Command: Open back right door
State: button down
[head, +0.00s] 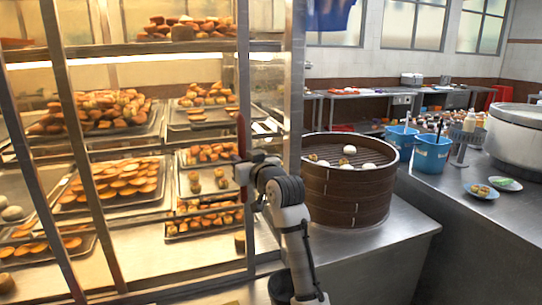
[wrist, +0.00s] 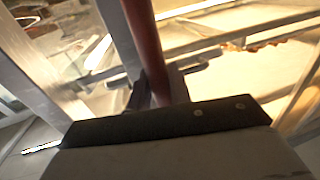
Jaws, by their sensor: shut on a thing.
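The lit display cabinet (head: 296,85) fills the left half of the head view. A slim metal door post (head: 244,60) runs down its right part, with a red upright handle (head: 241,135) on it. My gripper (head: 242,168) is at the lower part of this handle, with my arm reaching up from below. In the wrist view the red handle (wrist: 146,40) runs down between the dark fingers of my gripper (wrist: 158,92), which are shut on it.
Shelves with trays of pastries (head: 110,185) are inside the cabinet. A round bamboo steamer (head: 345,195) with buns stands on a metal counter (head: 370,255) close to the right of my arm. Blue buckets (head: 432,155) and a large pot (head: 515,135) are farther right.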

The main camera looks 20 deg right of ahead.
jog(key=a+p, duration=0.1)
jog(key=a, duration=1)
jog(key=a+p, duration=0.1)
jog(key=a, duration=1)
jog(key=s+a+p, duration=0.1)
jog(key=a, duration=1)
jog(key=shift+a, duration=0.25)
jog(key=c, duration=1.3)
grip_release()
jog(key=shift+c, duration=0.2)
jog(key=shift+s, duration=0.1)
jog(key=b+v, duration=0.3)
jog(key=v, duration=1)
jog(key=shift+s+d, duration=0.15)
jog(key=shift+s, duration=0.2)
jog(key=shift+r, duration=0.1)
